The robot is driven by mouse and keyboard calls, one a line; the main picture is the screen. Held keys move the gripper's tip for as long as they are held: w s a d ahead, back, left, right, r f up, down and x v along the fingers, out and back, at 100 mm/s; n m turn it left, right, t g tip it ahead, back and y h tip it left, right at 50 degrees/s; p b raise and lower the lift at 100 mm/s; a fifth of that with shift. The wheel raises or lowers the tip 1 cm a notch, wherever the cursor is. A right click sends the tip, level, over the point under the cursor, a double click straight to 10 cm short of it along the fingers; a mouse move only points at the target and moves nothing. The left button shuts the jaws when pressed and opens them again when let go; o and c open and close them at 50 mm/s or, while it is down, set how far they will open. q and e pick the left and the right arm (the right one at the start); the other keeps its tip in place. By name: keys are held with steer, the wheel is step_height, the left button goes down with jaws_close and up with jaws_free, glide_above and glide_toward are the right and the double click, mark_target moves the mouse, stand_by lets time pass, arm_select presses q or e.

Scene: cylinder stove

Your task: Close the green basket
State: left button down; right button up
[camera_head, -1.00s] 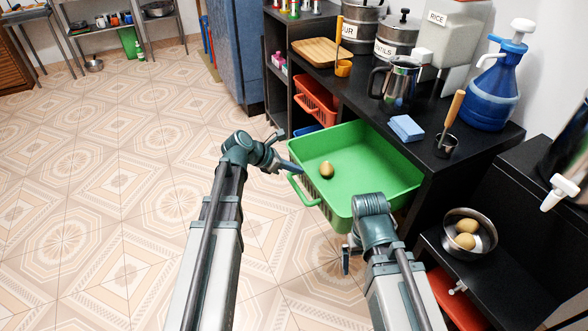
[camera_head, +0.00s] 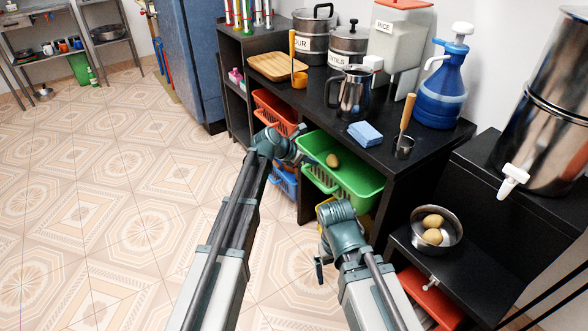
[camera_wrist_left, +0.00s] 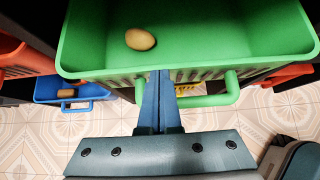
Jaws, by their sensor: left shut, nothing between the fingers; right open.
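The green basket (camera_head: 357,183) sits partly out of the dark shelf unit under the counter. A brown potato-like item (camera_head: 333,160) lies in it. My left gripper (camera_head: 303,158) is shut and empty at the basket's front. In the left wrist view, its closed fingers (camera_wrist_left: 158,88) meet the front wall of the green basket (camera_wrist_left: 190,72), at the left end of the handle (camera_wrist_left: 215,98); contact is hard to confirm. My right gripper (camera_head: 320,270) hangs lower, in front of the shelf and apart from the basket; its fingers are partly hidden by its wrist.
An orange basket (camera_head: 272,112) and a blue basket (camera_head: 284,181) sit in the shelf. A bowl (camera_head: 415,227) of potatoes stands on the lower right surface. Floor at left is clear.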

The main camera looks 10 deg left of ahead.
arm_select(q)
steer(key=w+d, duration=0.1)
steer(key=d, duration=0.1)
steer(key=w+d, duration=0.2)
steer(key=shift+w+r, duration=0.1)
steer(key=shift+w, duration=0.15)
steer(key=shift+w+d, duration=0.1)
steer(key=s+a+r+p, duration=0.6)
steer(key=s+a, duration=0.2)
steer(key=a, duration=0.1)
stand_by(0.4)
